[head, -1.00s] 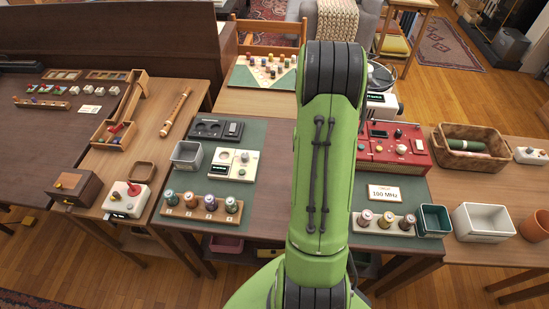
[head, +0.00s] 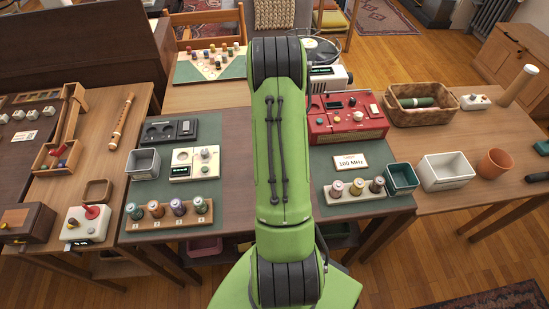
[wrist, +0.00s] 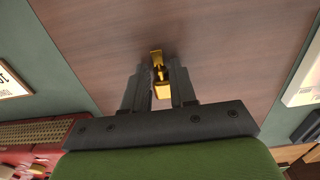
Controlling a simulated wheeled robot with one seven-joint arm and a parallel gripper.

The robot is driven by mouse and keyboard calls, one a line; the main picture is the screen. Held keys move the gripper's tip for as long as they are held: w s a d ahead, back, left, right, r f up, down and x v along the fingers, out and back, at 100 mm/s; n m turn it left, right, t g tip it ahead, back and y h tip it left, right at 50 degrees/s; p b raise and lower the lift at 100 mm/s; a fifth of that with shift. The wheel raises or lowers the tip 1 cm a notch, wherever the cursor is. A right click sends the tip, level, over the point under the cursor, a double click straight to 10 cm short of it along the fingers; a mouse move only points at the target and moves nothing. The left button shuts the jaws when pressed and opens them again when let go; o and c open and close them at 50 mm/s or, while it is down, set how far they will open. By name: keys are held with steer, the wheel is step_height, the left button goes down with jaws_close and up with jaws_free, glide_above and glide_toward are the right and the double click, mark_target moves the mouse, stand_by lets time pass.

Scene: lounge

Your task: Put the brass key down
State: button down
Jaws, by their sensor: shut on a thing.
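The brass key (wrist: 157,62) shows in the wrist view as a small gold-coloured piece between the fingertips. My gripper (wrist: 159,80) is shut on it, over a bare brown wooden strip of table (wrist: 200,40). I cannot tell whether the key touches the wood. In the head view my green arm stands in front of the middle of the table and hides the gripper and the key.
Green mats flank the wooden strip. A red device (head: 345,120), a 100 MHz card (head: 350,162) and a row of knobs (head: 357,188) are on the right. A cream device (head: 195,163) and numbered spools (head: 168,210) are on the left. Containers stand further right, including a white bin (head: 446,172).

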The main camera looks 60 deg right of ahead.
steer(key=c, duration=0.9)
jaws_free()
steer(key=shift+f, duration=0.1)
step_height(320, 180, up, 12)
steer(key=p, duration=0.3)
steer(key=w+a+r+n, duration=0.2)
steer(key=w+a+r, duration=0.1)
steer(key=a+r, duration=0.35)
steer(key=s+a+r+n+t, duration=0.2)
steer(key=a+r, duration=0.4)
steer(key=a, duration=0.3)
steer(key=s+a+r+n+t, duration=0.2)
steer(key=a+r, duration=0.4)
steer(key=a, duration=0.4)
steer(key=shift+a+n+h, duration=0.3)
steer(key=shift+n+h, duration=0.1)
steer(key=shift+n, duration=0.3)
steer(key=shift+o, duration=0.5)
steer(key=s+a+n+t, duration=0.1)
steer(key=s+a+n, duration=0.1)
steer(key=s+a, duration=0.2)
steer(key=shift+s+a+r+t+y, duration=0.3)
steer(key=shift+s+a+r+y, duration=0.15)
steer(key=shift+s, duration=0.65)
steer(key=shift+w, duration=0.1)
